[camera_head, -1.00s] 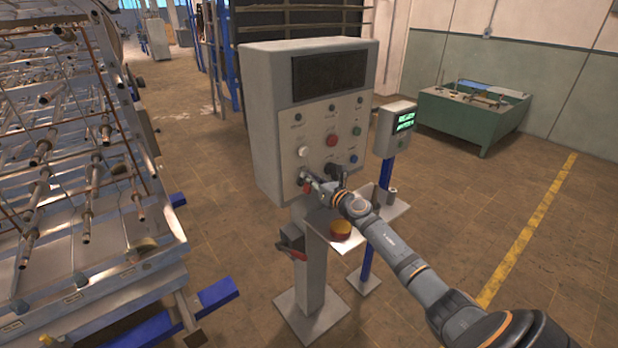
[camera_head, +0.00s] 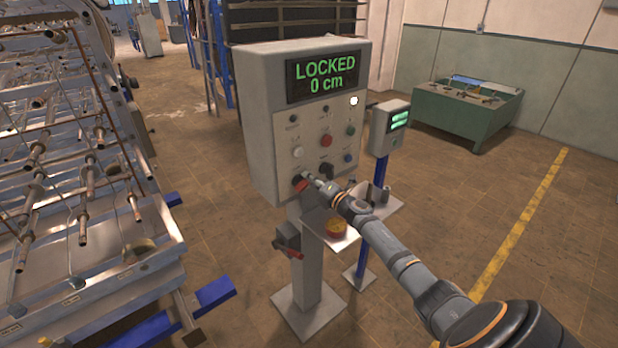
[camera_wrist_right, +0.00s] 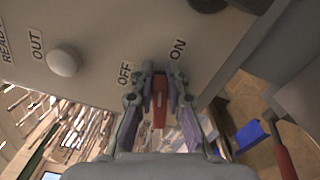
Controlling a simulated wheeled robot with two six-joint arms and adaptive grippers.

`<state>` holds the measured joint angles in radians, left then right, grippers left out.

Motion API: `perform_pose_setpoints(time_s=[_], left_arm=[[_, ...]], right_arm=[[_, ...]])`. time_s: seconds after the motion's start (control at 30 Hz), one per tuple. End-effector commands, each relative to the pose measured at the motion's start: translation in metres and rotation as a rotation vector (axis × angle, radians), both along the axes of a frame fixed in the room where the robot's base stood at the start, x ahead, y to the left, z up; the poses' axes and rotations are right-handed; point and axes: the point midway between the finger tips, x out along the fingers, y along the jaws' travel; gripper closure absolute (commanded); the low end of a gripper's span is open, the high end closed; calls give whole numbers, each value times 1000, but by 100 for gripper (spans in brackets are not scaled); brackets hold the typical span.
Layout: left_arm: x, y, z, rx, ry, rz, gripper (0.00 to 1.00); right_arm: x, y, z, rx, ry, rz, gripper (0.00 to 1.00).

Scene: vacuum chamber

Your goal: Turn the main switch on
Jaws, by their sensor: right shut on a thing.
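The control box (camera_head: 262,140) stands on a post. The main switch, with a red handle (camera_head: 299,184), is at the lower left of its front panel. My right gripper (camera_head: 306,178) is at the switch. In the right wrist view my right gripper (camera_wrist_right: 159,78) is shut on the red switch handle (camera_wrist_right: 159,105), one finger on each side. The OFF label (camera_wrist_right: 125,73) and the ON label (camera_wrist_right: 178,50) are beside the fingertips. The display (camera_head: 326,77) is lit and reads LOCKED 0 cm. My left gripper is not in view.
Several buttons and a black knob (camera_head: 327,170) share the panel. A small grey box with green displays (camera_head: 390,128) stands to the right. A metal rack (camera_head: 75,180) is at left.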

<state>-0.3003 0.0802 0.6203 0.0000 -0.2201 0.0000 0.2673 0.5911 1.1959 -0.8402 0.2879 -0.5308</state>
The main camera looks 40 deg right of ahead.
Motion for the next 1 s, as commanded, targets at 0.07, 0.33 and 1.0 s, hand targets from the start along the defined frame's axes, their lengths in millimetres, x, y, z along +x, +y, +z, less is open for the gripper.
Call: perform_pose_setpoints(time_s=[0.07,0.33,1.0], left_arm=[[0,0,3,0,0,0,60],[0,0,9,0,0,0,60],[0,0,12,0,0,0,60]], right_arm=[[0,0,-2,65,7,0,100],[0,-2,-8,248,22,-1,100],[0,-2,-13,378,32,-1,100]])
